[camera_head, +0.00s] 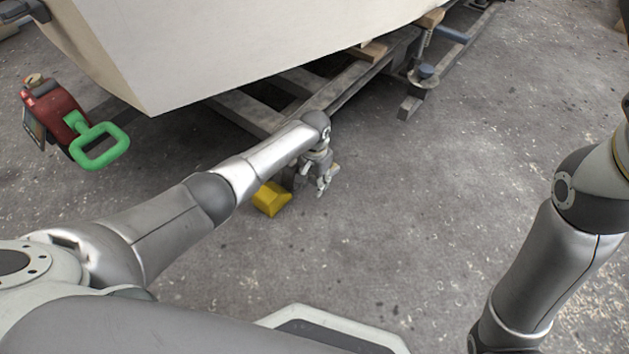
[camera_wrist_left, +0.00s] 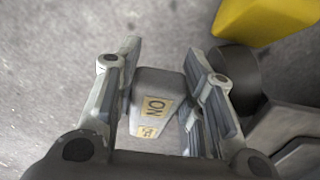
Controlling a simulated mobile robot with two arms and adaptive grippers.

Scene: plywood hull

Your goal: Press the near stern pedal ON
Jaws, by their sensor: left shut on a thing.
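The grey pedal (camera_wrist_left: 158,95) with "ON" lettered on a pale label sits between the two fingers of my left gripper (camera_wrist_left: 163,55) in the left wrist view. The fingers are shut on its sides. A second, smaller label shows on its lower end. In the head view my left gripper (camera_head: 323,183) is low over the floor beside a yellow block (camera_head: 271,199), below the hull. The pedal is mostly hidden there behind the gripper. The yellow block also shows at the top right of the left wrist view (camera_wrist_left: 262,16). My right gripper is out of view.
The pale hull (camera_head: 230,45) overhangs at the top left, on a grey timber cradle (camera_head: 250,112). A screw stand (camera_head: 423,75) stands under it. A red device (camera_head: 52,107) with a green handle (camera_head: 100,146) is at the far left. The floor at centre right is clear.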

